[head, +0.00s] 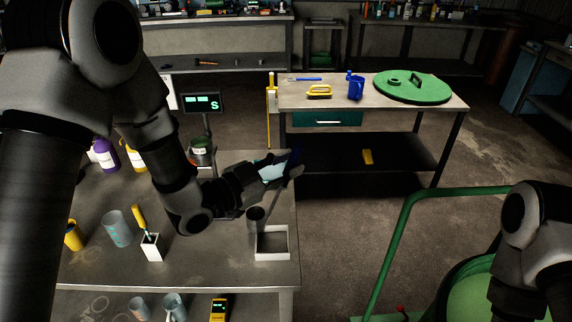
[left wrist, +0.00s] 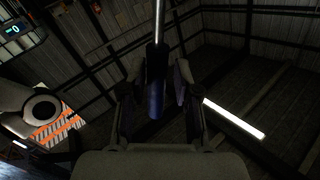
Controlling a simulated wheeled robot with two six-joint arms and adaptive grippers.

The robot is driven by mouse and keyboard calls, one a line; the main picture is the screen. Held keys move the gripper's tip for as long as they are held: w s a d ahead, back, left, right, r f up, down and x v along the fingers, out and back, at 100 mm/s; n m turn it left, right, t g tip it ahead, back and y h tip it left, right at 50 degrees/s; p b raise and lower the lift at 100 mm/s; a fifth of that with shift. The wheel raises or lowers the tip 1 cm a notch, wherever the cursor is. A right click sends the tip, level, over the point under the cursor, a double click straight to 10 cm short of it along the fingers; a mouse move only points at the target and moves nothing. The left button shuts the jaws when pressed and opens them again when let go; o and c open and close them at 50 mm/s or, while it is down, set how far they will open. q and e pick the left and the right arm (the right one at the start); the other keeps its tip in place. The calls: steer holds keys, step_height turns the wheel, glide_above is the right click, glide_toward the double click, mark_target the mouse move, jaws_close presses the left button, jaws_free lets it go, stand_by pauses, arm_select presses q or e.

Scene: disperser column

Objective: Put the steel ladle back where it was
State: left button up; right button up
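My left gripper (head: 290,168) is above the right end of the near steel bench. It is shut on the blue handle (left wrist: 157,85) of the steel ladle, whose steel rod shows beyond the fingers in the left wrist view (left wrist: 158,22). In the head view the ladle's rod slants down from the gripper to its dark cylindrical cup (head: 256,219). The cup is at the back left edge of a white open square tray (head: 259,250); I cannot tell whether they touch. My right arm shows at the lower right, its gripper out of view.
The near bench (head: 205,262) also carries a white holder (head: 151,248) with a yellow-handled tool, a grey cup (head: 117,229), purple and yellow bottles, and a scale display (head: 202,103). A green rail (head: 400,225) stands right. A farther table holds a blue jug (head: 355,88) and green lid (head: 430,92).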

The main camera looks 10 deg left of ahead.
arm_select(q)
steer(key=r+p+v, duration=0.1)
steer(key=p+v, duration=0.3)
steer(key=v, duration=0.8)
steer(key=s+f+n+g+y, duration=0.3)
steer(key=f, duration=0.7)
steer(key=s+f+n+g+y, duration=0.3)
steer(key=f+g, duration=0.1)
steer(key=f, duration=0.7)
steer(key=s+a+f+n+g+y, duration=0.2)
steer(key=s+f+n+g+y, duration=0.15)
steer(key=s+f, duration=0.4)
steer(key=s+a+f+n+g+y, duration=0.2)
steer(key=s+a+f+n+g, duration=0.15)
steer(key=s+f, duration=0.4)
steer(key=shift+m, duration=0.4)
steer(key=f+b, duration=0.3)
steer(key=b, duration=0.2)
steer(key=s+d+f+b, duration=0.1)
steer(key=f+b, duration=0.1)
steer(key=shift+f, duration=0.35)
